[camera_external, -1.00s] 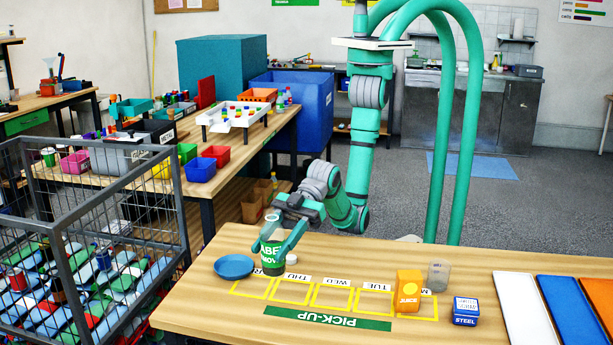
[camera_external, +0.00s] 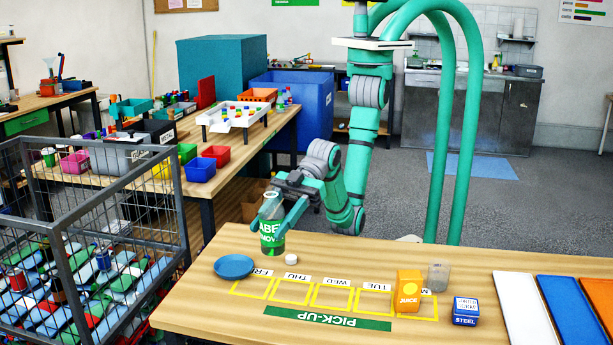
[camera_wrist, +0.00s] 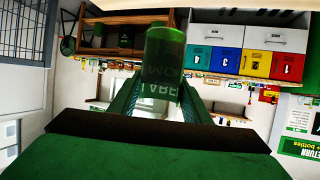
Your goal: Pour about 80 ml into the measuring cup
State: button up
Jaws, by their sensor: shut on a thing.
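The bottle is upright, held above the far left edge of the table (camera_external: 213,306). In the wrist view the bottle (camera_wrist: 163,72) stands between my fingers. A clear grey cup (camera_external: 438,276), which looks like the measuring cup, stands on the table at the right, behind the juice box. My gripper is well to the left of it. Whether the cup holds anything is too small to tell.
A white cap (camera_external: 291,259) and a blue dish (camera_external: 234,266) sit at the table's left. An orange juice box (camera_external: 408,291) stands just in front of the cup, and a blue steel box (camera_external: 465,311) to its right. Colored panels (camera_external: 570,302) lie at far right. The middle is mostly clear.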

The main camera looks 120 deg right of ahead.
jog(key=shift+r, duration=0.9)
jog(key=s+a+n+g+y, duration=0.2)
jog(key=s+a, duration=0.6)
jog(key=s, duration=0.2)
jog(key=s+a+n+g+y, duration=0.1)
jog(key=s+a+n+y, duration=0.15)
jog(key=s+a, duration=0.7)
jog(key=s+a+n+g+y, duration=0.3)
jog(key=s+n+g, duration=0.2)
jog(key=s, duration=2.2)
jog(key=shift+m, duration=0.25)
notch_tip(320, 180, down, 14)
jog(key=shift+s+a+r, duration=0.1)
jog(key=shift+r, duration=0.05)
